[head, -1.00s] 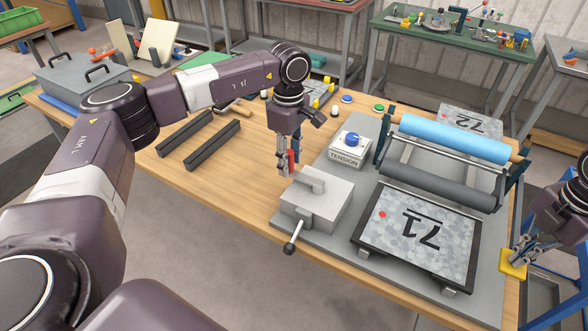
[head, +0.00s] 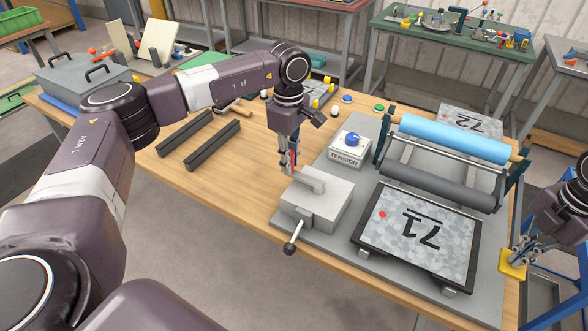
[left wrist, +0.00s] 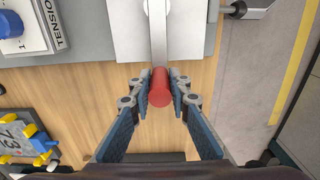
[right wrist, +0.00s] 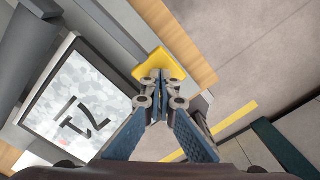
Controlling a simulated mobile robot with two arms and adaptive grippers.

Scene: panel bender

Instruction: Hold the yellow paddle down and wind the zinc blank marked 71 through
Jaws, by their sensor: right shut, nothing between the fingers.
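The zinc blank marked 71 (head: 418,228) lies flat on a dark-edged bed in front of the grey roller (head: 440,186); it also shows in the right wrist view (right wrist: 72,88). The yellow paddle (head: 511,266) is at the bed's right. My right gripper (head: 520,250) is shut and empty, its tips at the paddle; whether they press it is unclear. A crank arm (head: 308,181) lies over a grey box (head: 318,206) and carries a red handle (left wrist: 159,88). My left gripper (left wrist: 160,82) is shut on the handle, a finger at each side.
A blue roller (head: 453,139) lies behind the grey one, with a plate marked 72 (head: 470,121) beyond. A TENSION dial box (head: 349,148) stands behind the crank box. A black-knobbed lever (head: 290,247) sticks out in front. Two dark bars (head: 198,142) lie at left.

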